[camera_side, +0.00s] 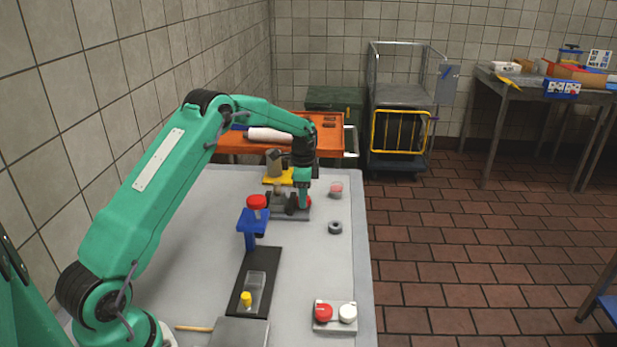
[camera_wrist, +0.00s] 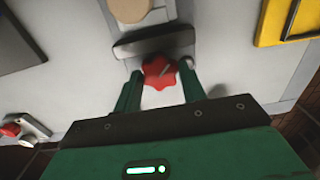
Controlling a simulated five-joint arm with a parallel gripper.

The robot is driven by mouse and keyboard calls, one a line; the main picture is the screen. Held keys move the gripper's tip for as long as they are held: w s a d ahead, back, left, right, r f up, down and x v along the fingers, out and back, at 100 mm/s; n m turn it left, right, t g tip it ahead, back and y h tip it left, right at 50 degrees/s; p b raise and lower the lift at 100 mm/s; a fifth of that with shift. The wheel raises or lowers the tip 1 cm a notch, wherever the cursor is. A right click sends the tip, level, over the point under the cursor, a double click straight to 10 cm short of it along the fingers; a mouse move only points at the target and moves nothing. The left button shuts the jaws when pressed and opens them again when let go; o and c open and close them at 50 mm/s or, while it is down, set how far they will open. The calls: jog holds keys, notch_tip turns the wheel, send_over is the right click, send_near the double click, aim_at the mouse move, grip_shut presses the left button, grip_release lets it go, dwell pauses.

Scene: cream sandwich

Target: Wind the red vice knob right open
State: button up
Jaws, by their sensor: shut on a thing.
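The red vice knob (camera_wrist: 160,72) is a lobed knob at the front of the grey vice (camera_wrist: 152,43) in the wrist view. My gripper (camera_wrist: 160,84) has its two green fingers on either side of the knob and is shut on it. A tan rounded thing (camera_wrist: 130,9) shows behind the vice jaw, cut by the picture's top edge. In the side view the vice (camera_side: 290,213) sits on the grey table, and a bit of the red knob (camera_side: 307,201) shows by my gripper (camera_side: 303,203). The fingertips are mostly hidden there.
A blue stand with a red top (camera_side: 252,221) is nearest the vice in front. A two-button box (camera_side: 335,326) sits at front right.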

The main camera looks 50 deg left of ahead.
jog(key=shift+n, duration=2.8)
jog(key=o, duration=1)
jog(key=shift+a, duration=0.1)
jog(key=shift+a+m, duration=0.1)
jog(key=shift+m, duration=0.2)
